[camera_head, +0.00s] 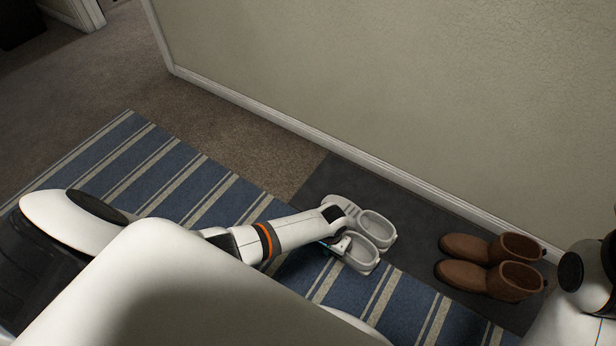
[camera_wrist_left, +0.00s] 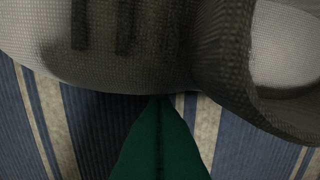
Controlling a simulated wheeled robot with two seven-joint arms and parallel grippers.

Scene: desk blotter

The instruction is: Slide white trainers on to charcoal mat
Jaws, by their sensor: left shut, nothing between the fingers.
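The pair of white trainers stands in the middle of the head view. The far trainer (camera_head: 377,227) lies on the charcoal mat (camera_head: 420,214). The near trainer (camera_head: 361,258) seems to straddle the mat's front edge, partly over the striped rug. My left gripper (camera_head: 341,245) is shut and empty, low beside the near trainer on its rug side. In the left wrist view the shut green fingertips (camera_wrist_left: 160,102) reach the lower edge of a pale mesh trainer (camera_wrist_left: 120,65); I cannot tell whether they touch. My right gripper is out of view.
Brown boots (camera_head: 490,265) stand on the mat to the right of the trainers. A wall with a white skirting board (camera_head: 290,122) runs behind the mat. The blue striped rug (camera_head: 150,165) lies in front, with bare carpet (camera_head: 215,125) beyond it to the left.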

